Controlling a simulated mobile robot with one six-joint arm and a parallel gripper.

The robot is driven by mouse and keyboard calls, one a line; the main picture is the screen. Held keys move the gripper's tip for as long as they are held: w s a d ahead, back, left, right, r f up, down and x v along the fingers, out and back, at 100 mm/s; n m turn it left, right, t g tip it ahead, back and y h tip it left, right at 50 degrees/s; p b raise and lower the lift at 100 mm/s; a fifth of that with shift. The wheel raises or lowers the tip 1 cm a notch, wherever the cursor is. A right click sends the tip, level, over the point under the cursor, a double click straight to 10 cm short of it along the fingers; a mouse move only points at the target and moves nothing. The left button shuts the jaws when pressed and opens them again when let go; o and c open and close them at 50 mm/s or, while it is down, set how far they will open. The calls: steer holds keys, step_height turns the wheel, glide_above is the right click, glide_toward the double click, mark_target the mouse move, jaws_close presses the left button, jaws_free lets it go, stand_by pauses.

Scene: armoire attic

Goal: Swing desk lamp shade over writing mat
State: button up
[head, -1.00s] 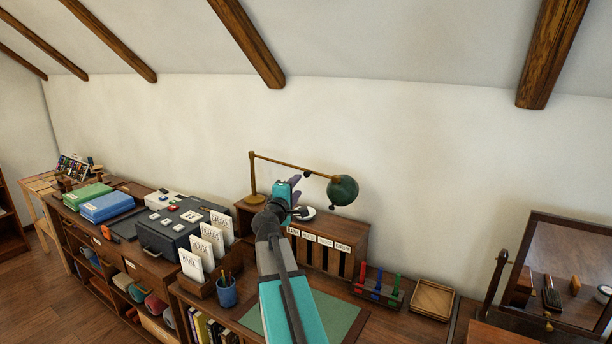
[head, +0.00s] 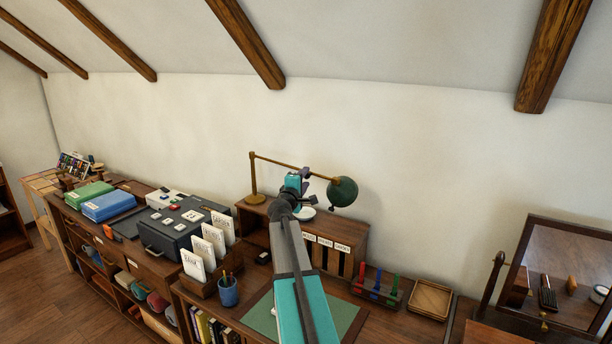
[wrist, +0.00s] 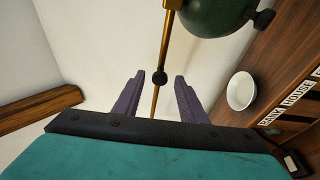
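The desk lamp has a brass stand (head: 253,178), a long brass arm (head: 280,162) and a round dark green shade (head: 343,191) at its right end. The shade also shows at the top of the wrist view (wrist: 215,12). My gripper (head: 304,176) is raised close to the lamp arm, left of the shade. In the wrist view my gripper (wrist: 158,90) is open, with the brass arm and its small black knob (wrist: 159,76) appearing between the fingers; contact cannot be told. The green writing mat (head: 262,318) lies on the desk below, partly hidden by my arm.
A wooden pigeonhole shelf (head: 350,238) with labels stands under the lamp, with a white dish (head: 306,214) on top. A blue pen cup (head: 228,292), upright cards (head: 197,262), a rack of coloured stamps (head: 377,287) and a wooden tray (head: 431,299) stand around the mat.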

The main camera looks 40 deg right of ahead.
steer(key=shift+p+x, duration=0.4)
steer(key=shift+x, duration=1.1)
jaws_close()
steer(key=shift+a, duration=0.1)
